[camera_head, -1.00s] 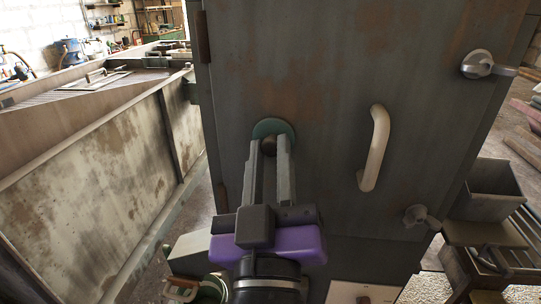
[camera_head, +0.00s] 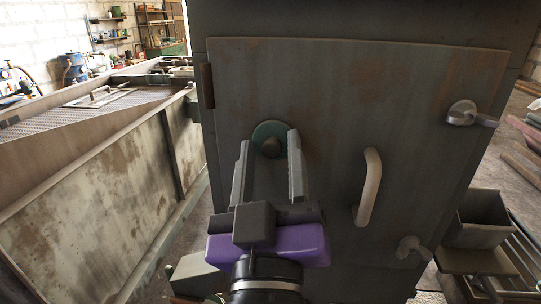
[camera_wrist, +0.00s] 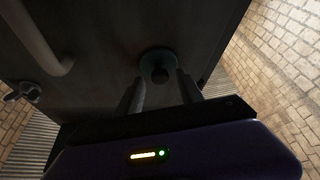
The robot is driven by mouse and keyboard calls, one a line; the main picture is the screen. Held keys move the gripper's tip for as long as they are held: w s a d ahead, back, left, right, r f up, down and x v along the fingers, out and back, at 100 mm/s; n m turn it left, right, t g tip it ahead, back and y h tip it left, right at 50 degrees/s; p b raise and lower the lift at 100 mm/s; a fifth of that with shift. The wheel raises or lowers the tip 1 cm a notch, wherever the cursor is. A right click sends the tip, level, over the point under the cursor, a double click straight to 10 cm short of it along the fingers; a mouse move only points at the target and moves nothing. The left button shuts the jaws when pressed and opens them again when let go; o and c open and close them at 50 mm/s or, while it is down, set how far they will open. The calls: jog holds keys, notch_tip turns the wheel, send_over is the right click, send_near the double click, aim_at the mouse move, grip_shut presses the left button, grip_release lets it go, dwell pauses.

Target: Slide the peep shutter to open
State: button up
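The peep shutter is a round green disc (camera_head: 268,132) with a dark brown knob (camera_head: 271,147) at its middle, on the rusty grey door (camera_head: 340,110) of a cabinet. In the wrist view the disc (camera_wrist: 157,57) and its knob (camera_wrist: 160,75) show beyond my fingertips. My gripper (camera_head: 268,140) is open, with its two grey fingers spread apart. The knob appears between the fingertips in the head view, and neither finger touches it. The lower edge of the disc is partly hidden by my fingers.
A pale curved handle (camera_head: 369,187) stands out from the door to the right of my gripper. Two metal latches, upper (camera_head: 468,114) and lower (camera_head: 412,248), sit on the door's right edge. A long metal trough (camera_head: 95,175) runs along the left.

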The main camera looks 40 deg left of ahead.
jog(key=b+v, duration=0.2)
jog(key=v, duration=0.6)
jog(key=shift+w, duration=0.1)
dwell(0.4)
